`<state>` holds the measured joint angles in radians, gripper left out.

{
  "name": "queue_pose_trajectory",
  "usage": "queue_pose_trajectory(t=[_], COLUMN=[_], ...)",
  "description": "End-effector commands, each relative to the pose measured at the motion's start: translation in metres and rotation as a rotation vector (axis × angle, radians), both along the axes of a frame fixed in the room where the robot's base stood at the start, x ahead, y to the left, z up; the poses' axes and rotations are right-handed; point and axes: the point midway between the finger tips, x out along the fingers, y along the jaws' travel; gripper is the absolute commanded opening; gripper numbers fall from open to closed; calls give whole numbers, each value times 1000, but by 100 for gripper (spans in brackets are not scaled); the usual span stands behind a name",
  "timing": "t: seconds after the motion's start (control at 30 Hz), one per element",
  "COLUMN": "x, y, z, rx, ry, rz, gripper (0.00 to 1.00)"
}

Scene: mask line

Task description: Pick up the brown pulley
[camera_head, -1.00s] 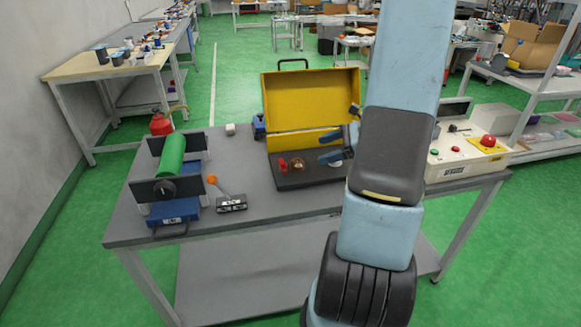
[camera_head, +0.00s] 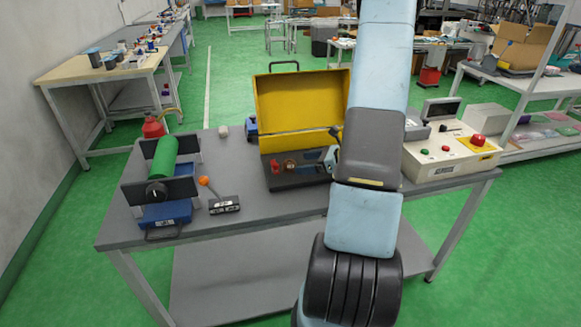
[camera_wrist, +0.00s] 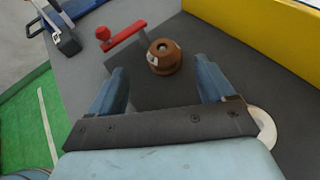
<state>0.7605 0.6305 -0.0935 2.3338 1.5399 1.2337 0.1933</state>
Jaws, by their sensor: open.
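The brown pulley (camera_wrist: 164,56) stands on the dark base in the wrist view, short and round with a hole in its top. It also shows small in the head view (camera_head: 290,166), in front of the yellow panel. My gripper (camera_wrist: 159,76) is open, with a blue finger on either side of the space in front of the pulley. The pulley lies just beyond the fingertips and nothing is between the jaws. In the head view my gripper (camera_head: 318,160) is low over the dark base, to the right of the pulley, partly hidden by my arm.
A red handle (camera_wrist: 124,35) lies close to the left of the pulley. A white ring (camera_wrist: 265,126) lies right of my gripper. The yellow panel (camera_head: 300,108) rises behind. A control box (camera_head: 450,160) and a green roller device (camera_head: 165,158) flank the base.

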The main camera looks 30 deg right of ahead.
Motion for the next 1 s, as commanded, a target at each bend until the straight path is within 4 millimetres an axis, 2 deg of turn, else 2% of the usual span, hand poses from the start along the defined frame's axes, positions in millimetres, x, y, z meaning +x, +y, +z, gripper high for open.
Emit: queue_pose_trajectory(t=[0.23, 0.53, 0.87, 1.0], x=[11, 39, 44, 43], y=[8, 27, 31, 31], z=[-6, -22, -25, -24], rx=[-1, -1, -2, -2], ry=[0, 1, 0, 0], rz=[1, 0, -1, -1], gripper=[82, 82, 82, 69])
